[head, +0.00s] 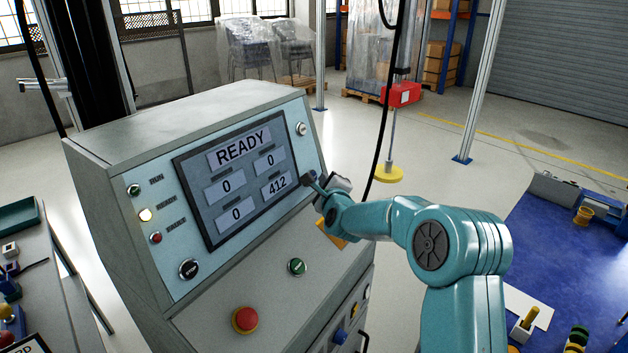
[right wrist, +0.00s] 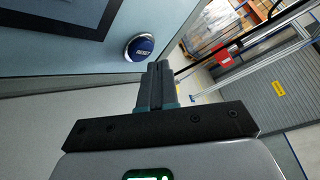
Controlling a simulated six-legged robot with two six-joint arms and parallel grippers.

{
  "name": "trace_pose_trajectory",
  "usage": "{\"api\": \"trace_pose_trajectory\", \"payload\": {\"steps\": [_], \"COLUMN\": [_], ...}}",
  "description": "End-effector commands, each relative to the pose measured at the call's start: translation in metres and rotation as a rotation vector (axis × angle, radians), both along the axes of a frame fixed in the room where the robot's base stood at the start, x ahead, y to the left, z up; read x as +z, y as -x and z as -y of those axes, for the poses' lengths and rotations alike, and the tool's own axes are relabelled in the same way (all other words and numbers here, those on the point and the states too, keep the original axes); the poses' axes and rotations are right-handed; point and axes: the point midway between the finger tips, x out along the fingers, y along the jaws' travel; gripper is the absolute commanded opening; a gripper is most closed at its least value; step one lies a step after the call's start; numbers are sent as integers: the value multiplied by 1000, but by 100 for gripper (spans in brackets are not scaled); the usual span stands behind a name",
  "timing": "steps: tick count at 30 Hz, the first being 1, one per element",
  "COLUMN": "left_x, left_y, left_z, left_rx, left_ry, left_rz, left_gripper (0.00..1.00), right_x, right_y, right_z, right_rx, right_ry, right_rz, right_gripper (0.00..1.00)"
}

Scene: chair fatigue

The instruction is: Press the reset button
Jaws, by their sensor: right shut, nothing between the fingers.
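The blue reset button (right wrist: 139,46), with a pale ring and the word RESET, sits on the pale panel in the right wrist view. My right gripper (right wrist: 158,66) is shut and empty. Its fingertips are just below and to the right of the button in that view; I see no contact. In the head view my right gripper (head: 312,182) is at the lower right of the control panel (head: 160,185), beside the screen. I cannot make out the reset button there; the gripper likely hides it. My left gripper is not in view.
The screen (head: 236,184) reads READY, with zeros and 412. A yellow disc (head: 389,174) hangs behind my right arm. Benches stand at left and right.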

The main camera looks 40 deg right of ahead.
Motion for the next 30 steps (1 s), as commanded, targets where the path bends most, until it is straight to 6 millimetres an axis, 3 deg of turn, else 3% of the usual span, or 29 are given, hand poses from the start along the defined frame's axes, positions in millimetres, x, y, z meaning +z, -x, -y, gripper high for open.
{"api": "trace_pose_trajectory", "payload": {"steps": [5, 18, 30], "left_x": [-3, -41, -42], "left_y": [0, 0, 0], "left_z": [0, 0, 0], "left_rx": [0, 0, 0], "left_ry": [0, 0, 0], "left_rz": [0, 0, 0], "left_gripper": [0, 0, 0], "right_x": [0, 8, 12], "right_y": [2, 41, 46], "right_z": [1, 13, 14], "right_rx": [-1, -1, 0], "right_ry": [0, 1, 0], "right_rz": [1, 1, 0], "right_gripper": [0, 0, 0]}}
